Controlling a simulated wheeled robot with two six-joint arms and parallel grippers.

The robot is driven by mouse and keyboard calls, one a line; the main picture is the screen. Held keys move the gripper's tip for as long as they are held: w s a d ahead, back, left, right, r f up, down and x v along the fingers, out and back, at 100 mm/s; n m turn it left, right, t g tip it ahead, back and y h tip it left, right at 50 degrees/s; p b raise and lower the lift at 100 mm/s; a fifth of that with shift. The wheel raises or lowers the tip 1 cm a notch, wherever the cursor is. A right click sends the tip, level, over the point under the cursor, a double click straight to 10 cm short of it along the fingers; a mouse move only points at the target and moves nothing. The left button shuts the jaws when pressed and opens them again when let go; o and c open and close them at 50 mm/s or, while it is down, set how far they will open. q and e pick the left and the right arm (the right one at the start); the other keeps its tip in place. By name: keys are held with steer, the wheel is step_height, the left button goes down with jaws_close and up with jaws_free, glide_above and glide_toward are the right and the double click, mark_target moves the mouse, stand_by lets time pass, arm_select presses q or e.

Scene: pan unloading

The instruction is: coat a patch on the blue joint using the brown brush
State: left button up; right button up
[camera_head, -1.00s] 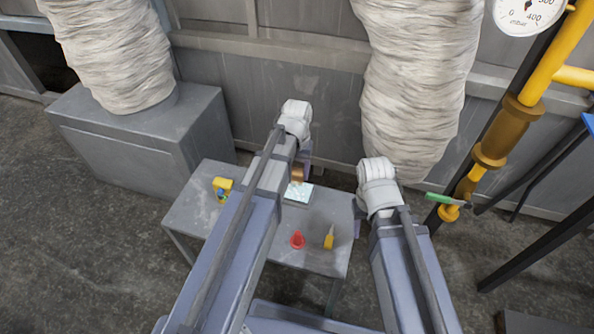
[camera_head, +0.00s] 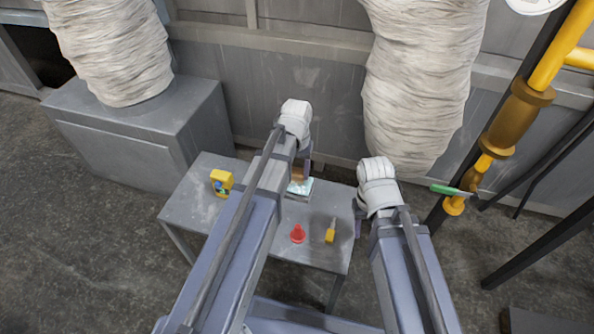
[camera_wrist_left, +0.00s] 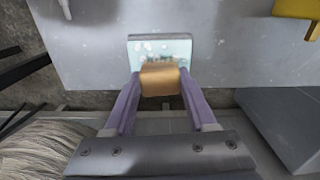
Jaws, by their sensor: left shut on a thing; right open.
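My left gripper (camera_wrist_left: 160,82) is shut on the brown brush (camera_wrist_left: 160,78), a brown block between its two purple fingers. The brush also shows in the head view (camera_head: 297,174). It is over a small pale-blue, wet-looking tray (camera_wrist_left: 135,48) on the grey table; I cannot tell if it touches the tray. The tray also shows in the head view (camera_head: 308,186). My right gripper (camera_head: 360,226) hangs open beside the table's right edge, mostly hidden by its wrist. No blue joint shows; the pipe at the right has brown and yellow joints.
The grey table (camera_head: 270,245) carries a red cone-like object (camera_head: 298,234), a small yellow-handled tool (camera_head: 330,235) and a yellow container (camera_head: 221,182). A green-handled valve (camera_head: 452,190) sits by the yellow pipe (camera_head: 553,55). Wrapped columns (camera_head: 420,85) stand behind.

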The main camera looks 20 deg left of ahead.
mark_target(297, 171)
arm_select(q)
steer(key=shift+f+b, duration=1.1)
steer(key=shift+b, duration=0.05)
stand_by(1.9)
step_height(297, 171, up, 7)
steer(key=p, duration=0.7)
stand_by(0.7)
step_height(297, 171, up, 25)
steer(key=p, duration=2.5)
